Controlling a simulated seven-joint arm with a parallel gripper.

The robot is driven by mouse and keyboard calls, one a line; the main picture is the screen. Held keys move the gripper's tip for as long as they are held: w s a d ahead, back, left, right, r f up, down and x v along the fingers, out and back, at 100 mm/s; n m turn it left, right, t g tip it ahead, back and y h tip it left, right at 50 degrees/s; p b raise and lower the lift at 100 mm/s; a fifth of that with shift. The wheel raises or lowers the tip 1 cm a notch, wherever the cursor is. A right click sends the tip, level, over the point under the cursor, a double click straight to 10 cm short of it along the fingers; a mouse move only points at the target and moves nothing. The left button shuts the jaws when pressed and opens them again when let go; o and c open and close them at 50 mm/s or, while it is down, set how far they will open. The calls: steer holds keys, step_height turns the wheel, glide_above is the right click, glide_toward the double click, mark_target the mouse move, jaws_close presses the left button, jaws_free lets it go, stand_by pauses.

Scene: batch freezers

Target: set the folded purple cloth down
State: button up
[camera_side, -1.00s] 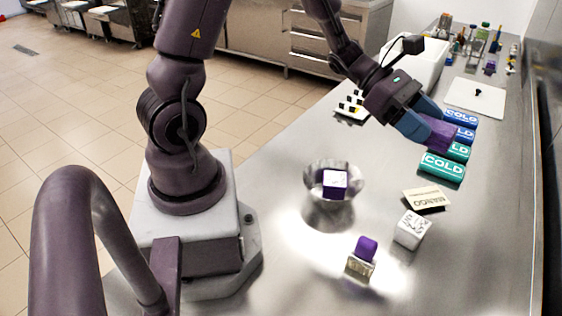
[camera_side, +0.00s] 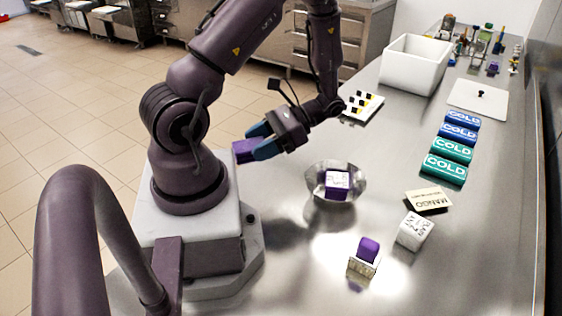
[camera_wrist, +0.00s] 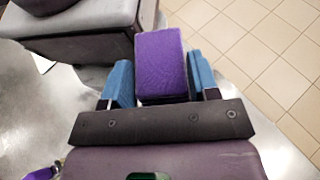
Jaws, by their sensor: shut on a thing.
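The folded purple cloth (camera_side: 245,151) is a small block held between the blue fingers of my gripper (camera_side: 260,146). It is in the air close to my arm's base, left of the steel bowl. In the wrist view the purple cloth (camera_wrist: 163,62) sits between the two blue fingers of my gripper (camera_wrist: 160,80), which are shut on it. Below and beyond it the wrist view shows my grey base, a strip of steel counter and floor tiles.
A steel bowl (camera_side: 353,190) holds a white-and-purple cube (camera_side: 338,180). Several COLD packs (camera_side: 444,168), a MANGO card (camera_side: 427,201), a white cube (camera_side: 414,231) and a purple-topped piece (camera_side: 368,250) lie on the counter (camera_side: 310,250). A white bin (camera_side: 405,70) stands behind. The counter's edge borders the floor.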

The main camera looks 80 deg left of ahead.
steer(key=w+a+m+t+y, duration=0.2)
steer(key=a+m+t+y, duration=0.5)
steer(key=a+m+y, duration=0.55)
steer(key=shift+w+d+f+m+t+y, duration=0.35)
steer(key=shift+w+f+m+t+y, duration=0.35)
steer(key=shift+f+m+t, duration=0.7)
steer(key=shift+w+d+f+m+t+y, duration=0.4)
steer(key=shift+w+f+m+t, duration=0.55)
steer(key=shift+f, duration=0.9)
steer(key=shift+w+d+f+m+t+y, duration=0.35)
steer(key=shift+w+f+m+t+y, duration=0.35)
steer(key=shift+f+m, duration=0.8)
steer(key=shift+f, duration=0.2)
steer(key=shift+f+h, duration=0.25)
steer(key=shift+f, duration=0.35)
steer(key=o, duration=0.9)
steer(key=shift+w+d+f+t, duration=0.1)
steer(key=shift+w+d+t, duration=0.05)
steer(key=shift+t, duration=0.1)
